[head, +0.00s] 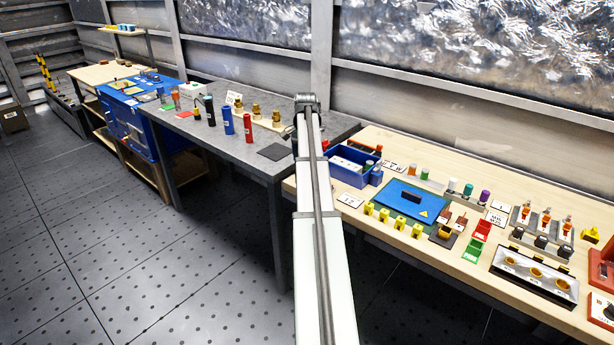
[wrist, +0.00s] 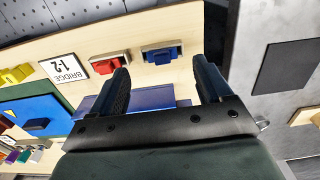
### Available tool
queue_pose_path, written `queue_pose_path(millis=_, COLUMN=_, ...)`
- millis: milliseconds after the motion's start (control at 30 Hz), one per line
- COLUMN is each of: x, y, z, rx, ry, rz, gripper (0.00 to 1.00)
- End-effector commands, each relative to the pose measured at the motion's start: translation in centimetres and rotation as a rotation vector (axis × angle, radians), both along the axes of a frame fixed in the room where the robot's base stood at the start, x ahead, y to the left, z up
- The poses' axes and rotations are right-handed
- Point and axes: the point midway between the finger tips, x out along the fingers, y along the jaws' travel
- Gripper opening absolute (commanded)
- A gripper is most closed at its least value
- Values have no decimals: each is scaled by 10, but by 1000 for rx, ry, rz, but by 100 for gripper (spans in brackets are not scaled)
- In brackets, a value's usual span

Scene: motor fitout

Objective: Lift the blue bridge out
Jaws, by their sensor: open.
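In the wrist view, a small blue bridge (wrist: 162,54) sits in a grey metal holder on the pale wooden bench. A red bridge (wrist: 106,65) sits in a similar holder to its left, beside a card reading "BRIDGE 1-2" (wrist: 63,68). My gripper (wrist: 161,72) is open and empty. Its two dark fingers are apart, and the blue bridge shows beyond the gap between them, not held. I cannot tell the exact distance between them. In the head view my arm covers this part of the bench, and neither the bridge nor my gripper can be made out.
A blue bin (head: 345,168) with white contents stands on the wooden bench; its blue wall also shows between my fingers. A blue board (head: 390,209) with a dark block lies to its right. The grey table (head: 225,85) adjoins at left, with a dark square mat (head: 273,152).

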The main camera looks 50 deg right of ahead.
Motion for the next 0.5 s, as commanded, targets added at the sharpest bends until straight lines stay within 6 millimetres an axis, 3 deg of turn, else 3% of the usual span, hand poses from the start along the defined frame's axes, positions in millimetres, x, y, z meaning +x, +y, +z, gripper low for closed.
queue_pose_path(millis=167, x=0, y=0, z=-9, rx=0, ry=0, rz=0, gripper=79)
queue_pose_path(millis=500, x=1, y=-1, z=-49, rx=1, ry=1, rz=0, gripper=79)
